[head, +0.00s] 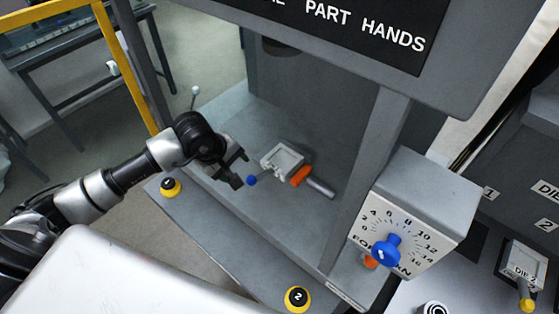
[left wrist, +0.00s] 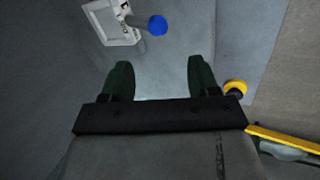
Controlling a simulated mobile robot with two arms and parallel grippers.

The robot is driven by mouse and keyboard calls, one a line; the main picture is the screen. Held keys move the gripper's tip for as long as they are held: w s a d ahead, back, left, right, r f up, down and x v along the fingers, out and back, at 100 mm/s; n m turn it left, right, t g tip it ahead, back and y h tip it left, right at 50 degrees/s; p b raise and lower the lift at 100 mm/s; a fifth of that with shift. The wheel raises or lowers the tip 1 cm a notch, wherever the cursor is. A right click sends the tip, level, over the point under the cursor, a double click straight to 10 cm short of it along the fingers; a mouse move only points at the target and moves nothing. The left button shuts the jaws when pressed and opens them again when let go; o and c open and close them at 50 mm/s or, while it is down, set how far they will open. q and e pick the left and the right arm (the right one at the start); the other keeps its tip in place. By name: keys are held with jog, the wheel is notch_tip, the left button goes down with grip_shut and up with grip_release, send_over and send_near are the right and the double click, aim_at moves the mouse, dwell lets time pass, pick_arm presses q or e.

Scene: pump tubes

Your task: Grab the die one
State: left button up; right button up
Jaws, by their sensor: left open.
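The die (head: 284,158) is a light grey block with a raised rim and a blue ball knob (head: 252,180) on its near left side. It sits on the grey press bed. In the left wrist view the die (left wrist: 113,24) is cut by the top edge, with lettering partly visible, and its blue knob (left wrist: 157,25) lies beyond the fingertips. My left gripper (head: 241,169) is open and empty, just left of the blue knob. In the left wrist view its two fingers (left wrist: 160,66) are spread wide, and the knob lines up between them, apart from both. My right gripper is not in view.
An orange part with a grey cylinder (head: 320,188) lies right of the die. Yellow-ringed buttons (head: 171,187) (head: 298,298) stand on the front ledge. A grey post (head: 366,185) and dial box (head: 405,225) bound the right. Another die (head: 523,265) with a yellow knob rests at far right.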

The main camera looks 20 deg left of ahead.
aim_at(249, 178)
pick_arm(q)
jog(key=p+x, duration=0.1)
jog(key=x, duration=0.1)
jog(key=p+x, duration=0.1)
jog(key=x, duration=0.2)
jog(key=d+p+x, duration=0.1)
jog(key=x, duration=0.1)
jog(key=shift+f, duration=0.2)
jog(key=shift+w+d+f, duration=0.1)
jog(key=shift+w+f, duration=0.1)
jog(key=shift+f, duration=0.25)
grip_shut()
dwell(0.8)
jog(key=shift+r, duration=0.15)
